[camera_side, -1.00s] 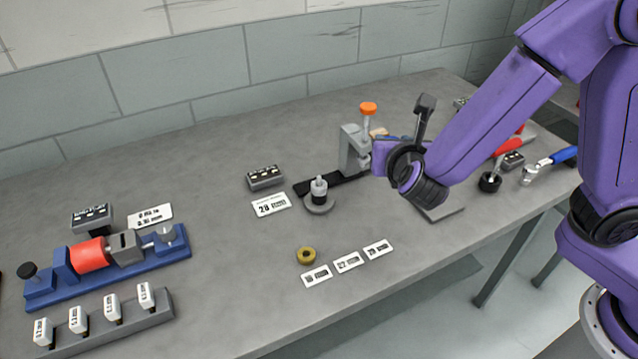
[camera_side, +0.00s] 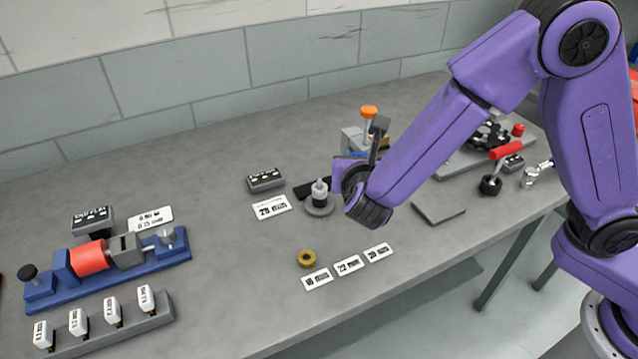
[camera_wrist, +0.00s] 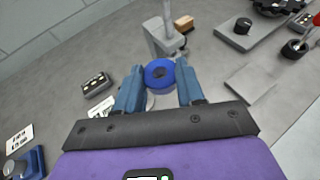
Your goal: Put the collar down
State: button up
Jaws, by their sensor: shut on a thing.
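In the wrist view, my gripper (camera_wrist: 161,78) is shut on a blue ring-shaped collar (camera_wrist: 159,73), held between the blue fingertips. In the side view my wrist hides the collar and most of the fingers. My wrist is above the table, just right of a stepped post on a round grey base (camera_side: 320,207). A brass collar (camera_side: 307,258) lies flat on the table in front of the post. I cannot tell the held collar's exact height.
A press with an orange knob (camera_side: 368,111) stands behind my wrist. A flat grey plate (camera_side: 438,211) lies to its right. A dark labelled block (camera_side: 265,181) and a white card (camera_side: 271,207) are left of the post. A blue fixture (camera_side: 110,270) stands far left.

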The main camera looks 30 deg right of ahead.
send_over(319, 183)
jog(key=s, duration=0.2)
notch_tip(319, 183, down, 6)
jog(key=f, duration=0.2)
jog(key=w+f, duration=0.1)
jog(key=shift+a+f, duration=0.2)
jog(key=shift+a, duration=0.1)
jog(key=shift+f, duration=0.5)
jog(key=shift+f, duration=0.25)
jog(key=o, duration=1.1)
jog(key=shift+c, duration=0.2)
jog(key=v, duration=1.7)
jog(key=shift+a+r, duration=0.2)
jog(key=shift+a, duration=0.15)
jog(key=shift+d, duration=0.1)
